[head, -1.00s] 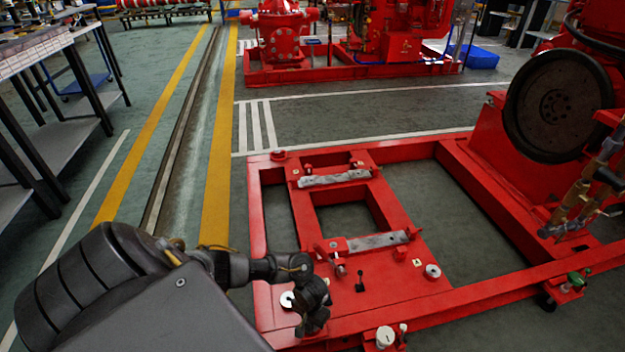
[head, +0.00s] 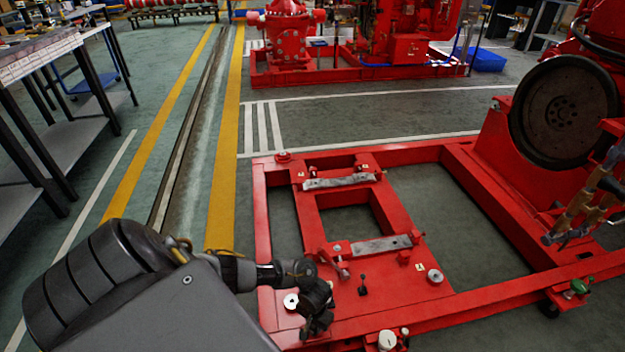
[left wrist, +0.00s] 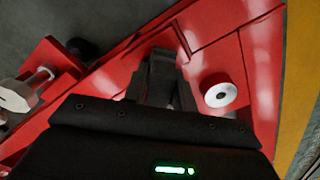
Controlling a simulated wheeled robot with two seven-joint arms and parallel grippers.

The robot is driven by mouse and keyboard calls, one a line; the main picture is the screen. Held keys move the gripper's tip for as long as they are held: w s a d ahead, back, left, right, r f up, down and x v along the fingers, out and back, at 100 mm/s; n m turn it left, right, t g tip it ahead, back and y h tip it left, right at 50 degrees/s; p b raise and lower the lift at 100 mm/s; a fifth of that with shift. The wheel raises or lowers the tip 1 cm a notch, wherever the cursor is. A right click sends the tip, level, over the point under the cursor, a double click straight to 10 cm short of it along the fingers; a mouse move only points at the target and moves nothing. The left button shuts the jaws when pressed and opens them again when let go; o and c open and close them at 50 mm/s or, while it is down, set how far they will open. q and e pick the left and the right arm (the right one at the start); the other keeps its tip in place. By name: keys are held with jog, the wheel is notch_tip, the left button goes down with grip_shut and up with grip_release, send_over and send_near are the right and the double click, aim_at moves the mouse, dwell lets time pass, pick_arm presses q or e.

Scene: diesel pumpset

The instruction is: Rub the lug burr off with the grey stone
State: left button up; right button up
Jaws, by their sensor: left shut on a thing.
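My left gripper (head: 318,326) is over the near left corner of the red base frame (head: 262,215), pointing down. In the left wrist view its fingers (left wrist: 165,85) are close together and shut on a small dark grey thing, which I take for the grey stone; the fingers mostly hide it. A white round disc (head: 291,301) with a dark centre is just left of the gripper; it also shows in the left wrist view (left wrist: 220,95), right of the fingers. I cannot make out the lug burr. My right gripper is not in view.
Two grey bars (head: 340,181) (head: 380,245) lie across red mounts on the frame. A small black lever (head: 363,286) and a second white disc (head: 435,276) stand right of the gripper. A dark flywheel (head: 562,112) is at right.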

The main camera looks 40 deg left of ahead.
pick_arm(q)
jog(key=shift+w+d, duration=0.35)
jog(key=shift+w, duration=0.1)
jog(key=shift+w+d+p, duration=0.3)
jog(key=shift+w+p, duration=0.1)
jog(key=shift+s+d+p, duration=0.2)
jog(key=shift+d+p, duration=0.1)
jog(key=shift+p, duration=0.1)
jog(key=shift+f, duration=0.1)
jog(key=shift+s+a, duration=0.1)
jog(key=shift+s+a+p, duration=0.2)
jog(key=shift+s+p, duration=0.15)
jog(key=shift+p, duration=0.15)
